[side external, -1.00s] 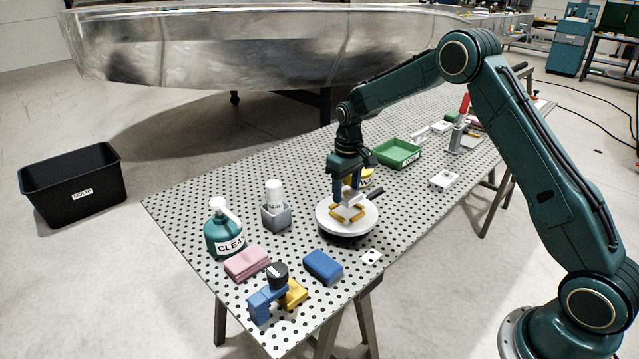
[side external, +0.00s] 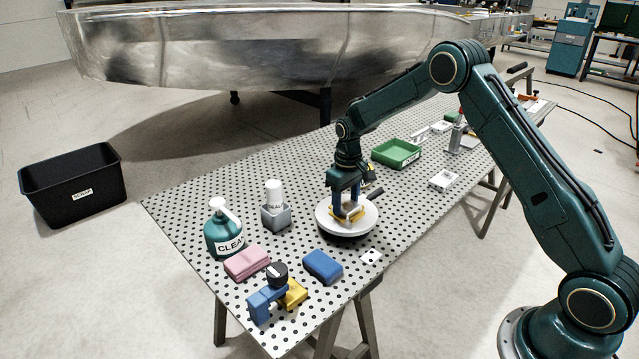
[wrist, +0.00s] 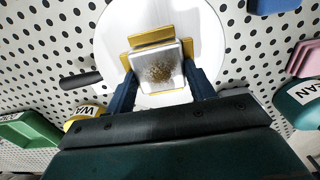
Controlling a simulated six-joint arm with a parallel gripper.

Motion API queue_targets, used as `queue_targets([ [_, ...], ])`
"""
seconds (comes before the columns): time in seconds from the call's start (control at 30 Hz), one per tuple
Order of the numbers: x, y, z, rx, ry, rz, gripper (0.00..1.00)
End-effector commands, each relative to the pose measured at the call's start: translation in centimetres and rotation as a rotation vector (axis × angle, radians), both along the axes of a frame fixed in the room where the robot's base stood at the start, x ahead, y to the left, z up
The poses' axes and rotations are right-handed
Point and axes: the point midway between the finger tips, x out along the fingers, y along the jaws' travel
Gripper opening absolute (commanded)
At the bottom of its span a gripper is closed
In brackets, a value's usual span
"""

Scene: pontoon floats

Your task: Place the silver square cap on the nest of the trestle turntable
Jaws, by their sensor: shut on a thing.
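The silver square cap (wrist: 158,68) is between the two blue fingers of my gripper (wrist: 159,88), with a speckled brown patch on its face. My gripper (side external: 346,215) is shut on the cap, low over the trestle turntable. The turntable (side external: 327,222) is a white disc on a dark base with a black handle (side external: 375,193). The yellow nest (wrist: 150,38) shows around the cap's edges in the wrist view, at the middle of the disc. The cap is at the nest, but I cannot tell whether it is fully seated. The fingers hide part of both.
A green tray (side external: 397,153) lies behind. A yellow WA-labelled container (wrist: 85,115) is close to my gripper.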

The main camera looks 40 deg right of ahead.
Motion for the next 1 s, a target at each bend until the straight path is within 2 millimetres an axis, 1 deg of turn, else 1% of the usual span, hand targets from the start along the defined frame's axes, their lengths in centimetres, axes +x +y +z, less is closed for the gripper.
queue_targets([
  [0.03,-0.08,0.01,-0.73,0.001,0.003,0.0,0.26],
  [0.1,-0.09,0.01,-0.99,0.001,0.003,0.0,0.26],
  [0.33,-0.16,0.02,-1.28,0.001,0.005,0.0,0.26],
  [0.37,-0.19,0.03,-1.33,0.001,0.006,0.0,0.6],
  [0.4,-0.21,0.04,-1.34,0.001,0.006,0.0,0.68],
  [0.43,-0.22,0.04,-1.34,0.001,0.006,0.0,0.72],
  [0.5,-0.24,0.04,-1.36,0.001,0.007,0.0,0.76],
  [1.0,-0.22,0.49,-1.38,0.006,0.008,0.009,0.76],
])
